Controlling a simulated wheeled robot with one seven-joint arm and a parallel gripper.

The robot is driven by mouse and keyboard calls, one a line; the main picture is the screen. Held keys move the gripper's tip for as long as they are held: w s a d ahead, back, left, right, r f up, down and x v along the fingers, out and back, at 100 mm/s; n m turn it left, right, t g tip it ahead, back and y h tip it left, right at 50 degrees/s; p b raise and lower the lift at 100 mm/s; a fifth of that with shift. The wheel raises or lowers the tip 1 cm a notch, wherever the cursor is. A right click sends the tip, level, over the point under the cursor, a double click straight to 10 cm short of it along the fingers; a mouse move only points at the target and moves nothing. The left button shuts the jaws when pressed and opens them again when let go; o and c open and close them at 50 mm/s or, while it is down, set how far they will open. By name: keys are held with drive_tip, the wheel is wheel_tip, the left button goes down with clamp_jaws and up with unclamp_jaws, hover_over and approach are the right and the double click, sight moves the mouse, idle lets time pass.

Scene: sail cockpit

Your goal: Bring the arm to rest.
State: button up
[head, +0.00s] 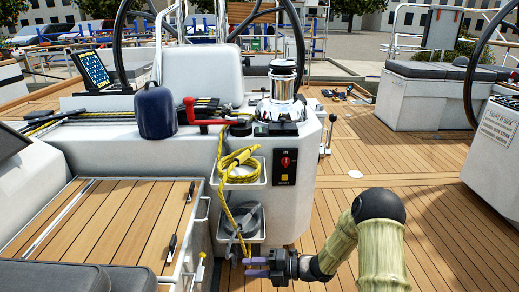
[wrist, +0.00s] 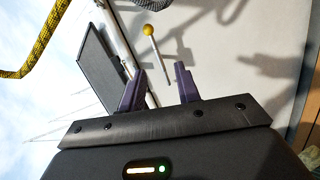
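My gripper (head: 246,267) shows low in the middle of the head view, its purple fingers pointing left, just below the end of the hanging yellow rope (head: 226,200). In the wrist view the two fingers of my gripper (wrist: 161,68) stand apart with nothing held between them. A thin rod with a yellow knob (wrist: 148,31) shows beyond the fingertips. My arm reaches in from the lower right of the head view, bent at a dark joint.
The white cockpit console (head: 305,190) stands close beside my gripper, with a chrome winch (head: 283,95), a red-handled crank (head: 200,117) and a dark blue covered object (head: 155,112) on top. Open teak deck (head: 440,200) lies at right.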

drive_tip(key=w+d+r+m+t+h+p, duration=0.2)
drive_tip(key=d+r+m+t+h+p, duration=0.25)
drive_tip(key=d+r+m+h, duration=1)
drive_tip(key=s+d+r+m+g+h+p, duration=0.1)
drive_tip(key=s+r+m+g+p, duration=0.15)
drive_tip(key=s+m, duration=0.7)
drive_tip(key=s+d+r+m+g+p, duration=0.1)
drive_tip(key=s+d+r+m, duration=0.15)
drive_tip(key=s+m, duration=0.75)
wheel_tip(320, 180, up, 38)
drive_tip(key=s+p, duration=0.1)
drive_tip(key=p, duration=3.6)
drive_tip(key=shift+a+n+g+p, duration=0.3)
drive_tip(key=shift+n+p, duration=0.05)
drive_tip(key=shift+n, duration=0.05)
